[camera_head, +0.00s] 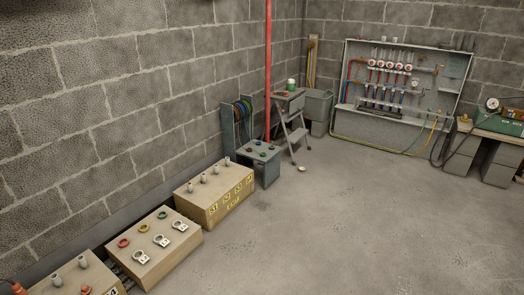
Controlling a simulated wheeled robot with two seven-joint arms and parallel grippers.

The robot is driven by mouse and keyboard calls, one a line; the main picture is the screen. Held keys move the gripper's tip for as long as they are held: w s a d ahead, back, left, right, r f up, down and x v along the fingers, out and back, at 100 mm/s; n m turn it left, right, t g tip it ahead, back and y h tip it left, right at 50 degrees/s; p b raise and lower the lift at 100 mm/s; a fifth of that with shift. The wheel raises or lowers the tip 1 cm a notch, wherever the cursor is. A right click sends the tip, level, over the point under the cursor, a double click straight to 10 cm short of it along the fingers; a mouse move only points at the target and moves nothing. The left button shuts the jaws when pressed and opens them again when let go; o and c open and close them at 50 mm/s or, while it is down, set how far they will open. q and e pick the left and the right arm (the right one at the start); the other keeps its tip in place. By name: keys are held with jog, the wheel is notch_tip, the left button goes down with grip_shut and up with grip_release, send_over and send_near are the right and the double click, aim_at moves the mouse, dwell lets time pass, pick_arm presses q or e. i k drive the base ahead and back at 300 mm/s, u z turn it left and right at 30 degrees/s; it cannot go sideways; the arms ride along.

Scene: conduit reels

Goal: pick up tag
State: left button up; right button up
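No object is plainly marked as the tag. Three small silver ring-shaped pieces, each with a flat pale block, lie on top of a wooden box (168,262): a near one (142,257), a middle one (161,240) and a far one (180,225). They look like tags or padlocks; I cannot tell which. Behind them on the same box top are a red ring (124,243), a yellow ring (144,228) and a green ring (162,215). A small pale item (302,168) lies on the floor near the step stool, too small to identify. Neither gripper is in view.
Another wooden box with yellow labels (225,203) and a grey stand (266,168) line the left wall. A step stool (291,115), a red pipe (268,70) and a manifold cabinet (385,130) are at the back. A bench (500,132) stands right. The middle floor is clear.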

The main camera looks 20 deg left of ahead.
aim_at(182, 227)
jog(key=u, duration=0.2)
jog(key=i, duration=2.35)
jog(key=u, duration=1.3)
jog(key=i, duration=1.15)
jog(key=u, duration=1.7)
jog(key=i, duration=0.55)
jog(key=u, duration=0.4)
